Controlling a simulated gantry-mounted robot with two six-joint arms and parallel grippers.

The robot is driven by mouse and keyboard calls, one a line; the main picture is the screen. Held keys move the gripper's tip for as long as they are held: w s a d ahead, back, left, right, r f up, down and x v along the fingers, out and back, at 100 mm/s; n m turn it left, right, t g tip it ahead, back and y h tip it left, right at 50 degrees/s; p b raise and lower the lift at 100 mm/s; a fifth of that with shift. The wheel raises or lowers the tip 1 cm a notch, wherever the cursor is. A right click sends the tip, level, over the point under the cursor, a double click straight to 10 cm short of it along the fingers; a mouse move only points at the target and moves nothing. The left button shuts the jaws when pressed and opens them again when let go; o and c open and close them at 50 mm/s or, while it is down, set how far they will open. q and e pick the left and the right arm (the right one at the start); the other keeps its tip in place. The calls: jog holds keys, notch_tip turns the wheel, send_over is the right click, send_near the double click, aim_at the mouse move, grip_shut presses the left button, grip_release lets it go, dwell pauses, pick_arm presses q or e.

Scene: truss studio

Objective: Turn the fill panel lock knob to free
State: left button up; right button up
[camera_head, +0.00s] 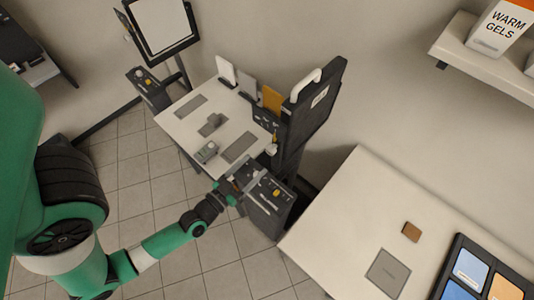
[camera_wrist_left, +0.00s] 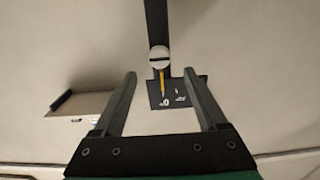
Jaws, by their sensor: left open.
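The lock knob (camera_wrist_left: 159,56) is a pale round knob with a dark slot across it, in the left wrist view. A yellow pointer (camera_wrist_left: 162,84) runs from it onto a dark plate (camera_wrist_left: 181,94) with small white marks. The pointer lies near the left mark; the marks are too small to read. In the head view the pale knob (camera_head: 271,149) shows by the near edge of the dark upright panel (camera_head: 318,108). My left gripper (camera_head: 243,172) is open and empty, below and left of the knob. In its wrist view the fingers (camera_wrist_left: 160,74) flank the knob, apart from it. My right gripper is not in view.
A white table (camera_head: 180,122) with grey pads and small fixtures lies left of the panel. A dark box (camera_head: 268,207) with a yellow control stands close beside my left gripper. A pale counter (camera_head: 345,225) is at right.

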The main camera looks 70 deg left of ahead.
aim_at(269, 152)
pick_arm(q)
jog(key=x, duration=0.7)
jog(key=shift+w+a+r, duration=0.1)
jog(key=shift+w, duration=0.05)
grip_shut()
